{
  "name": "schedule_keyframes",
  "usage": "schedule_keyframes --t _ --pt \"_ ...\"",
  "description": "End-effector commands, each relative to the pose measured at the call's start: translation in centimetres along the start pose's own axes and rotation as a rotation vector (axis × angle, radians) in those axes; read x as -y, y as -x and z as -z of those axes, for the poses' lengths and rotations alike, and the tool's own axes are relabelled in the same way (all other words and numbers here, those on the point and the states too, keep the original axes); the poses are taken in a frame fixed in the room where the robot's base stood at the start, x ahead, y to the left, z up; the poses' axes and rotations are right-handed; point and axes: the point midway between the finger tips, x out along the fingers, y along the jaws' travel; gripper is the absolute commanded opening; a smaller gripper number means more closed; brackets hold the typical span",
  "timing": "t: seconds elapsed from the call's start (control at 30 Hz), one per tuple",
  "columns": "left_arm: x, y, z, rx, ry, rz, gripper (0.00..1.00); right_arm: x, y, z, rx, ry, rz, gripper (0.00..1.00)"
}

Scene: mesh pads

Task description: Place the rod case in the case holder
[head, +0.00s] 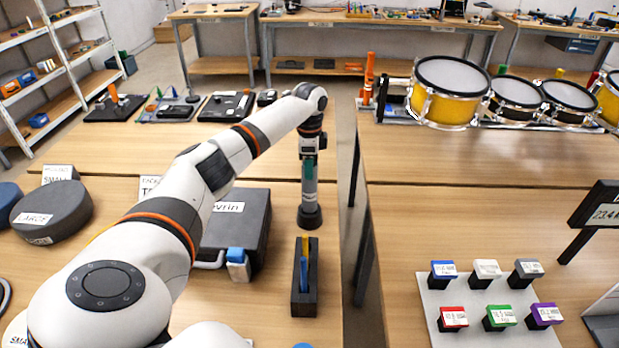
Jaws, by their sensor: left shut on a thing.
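My left arm reaches in from the lower left, and its gripper (309,158) points straight down near the right edge of the left table. It is shut on an upright grey tube with a green band, which looks like the rod case (309,188). Below the tube is a dark round-based stand, which looks like the case holder (309,216). The tube's lower end lines up with the stand; I cannot tell whether it is inside or just above. My right gripper is not in view.
A black slotted block (304,298) with yellow and blue pieces stands just in front. A dark case (238,225) lies to the left, near a round grey case (52,212). A gap separates the right table, with drums (449,92) and a white board of colored blocks (437,312).

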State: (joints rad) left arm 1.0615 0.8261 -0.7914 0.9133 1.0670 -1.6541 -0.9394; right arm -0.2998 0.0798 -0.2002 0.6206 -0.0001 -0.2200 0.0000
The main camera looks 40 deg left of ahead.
Motion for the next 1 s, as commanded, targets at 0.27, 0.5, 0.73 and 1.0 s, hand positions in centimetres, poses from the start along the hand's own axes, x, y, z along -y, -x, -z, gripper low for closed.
schedule_keyframes --t 0.27,0.5,0.73,1.0 --pt "0.1 -4.1 -0.1 -0.001 0.000 0.002 0.05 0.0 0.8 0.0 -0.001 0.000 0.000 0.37" --pt "0.0 -4.8 -0.1 0.001 0.000 -0.001 0.05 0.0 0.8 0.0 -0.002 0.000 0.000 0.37" --pt "0.1 -5.2 -0.1 0.000 0.000 0.000 0.05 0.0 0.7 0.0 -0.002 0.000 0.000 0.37" --pt "0.1 -5.1 -0.1 0.000 0.000 0.000 0.61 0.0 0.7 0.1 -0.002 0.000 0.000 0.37"
